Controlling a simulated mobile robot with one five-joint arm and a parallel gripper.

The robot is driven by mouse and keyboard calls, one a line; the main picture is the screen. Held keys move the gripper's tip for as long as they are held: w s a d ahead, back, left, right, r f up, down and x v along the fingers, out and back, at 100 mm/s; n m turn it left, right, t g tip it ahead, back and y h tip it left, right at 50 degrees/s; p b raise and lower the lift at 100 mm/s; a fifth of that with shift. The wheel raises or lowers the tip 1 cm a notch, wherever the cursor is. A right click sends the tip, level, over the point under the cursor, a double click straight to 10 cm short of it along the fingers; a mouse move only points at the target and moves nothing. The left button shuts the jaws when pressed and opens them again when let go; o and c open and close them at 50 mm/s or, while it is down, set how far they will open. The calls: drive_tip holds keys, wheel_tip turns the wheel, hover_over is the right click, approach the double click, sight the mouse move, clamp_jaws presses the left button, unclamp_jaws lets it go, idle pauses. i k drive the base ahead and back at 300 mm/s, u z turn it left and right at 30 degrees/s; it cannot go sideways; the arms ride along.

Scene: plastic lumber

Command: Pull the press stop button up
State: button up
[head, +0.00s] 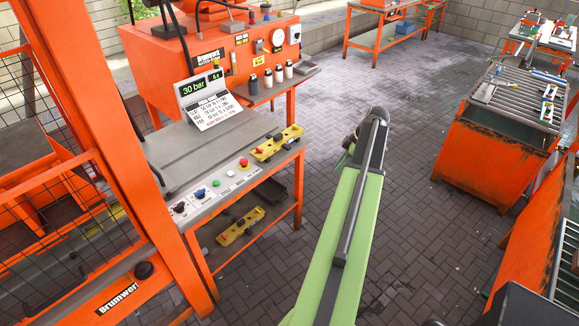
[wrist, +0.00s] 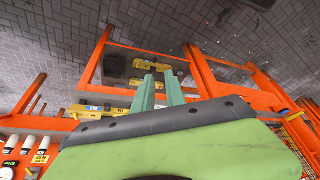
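The red press stop button (head: 244,163) sits on the white control strip (head: 216,187) along the front edge of the press table in the head view. Whether it is pressed in or raised is too small to tell. I cannot make it out in the wrist view. My gripper (wrist: 160,74) shows two green fingers with a gap between them, open and empty. In the head view my arm reaches forward to the right of the press table, and its end is apart from the button. The fingers are mostly hidden there.
A yellow level-like tool (head: 277,143) lies on the table edge close to the button, and another (head: 240,227) is on the lower shelf. A display (head: 202,88) stands on the table. An orange post (head: 125,160) rises at left. Paved floor (head: 400,190) is clear at right.

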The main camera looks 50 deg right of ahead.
sight(244, 162)
drive_tip(key=z, duration=0.5)
drive_tip(key=i, duration=0.85)
drive_tip(key=u, duration=1)
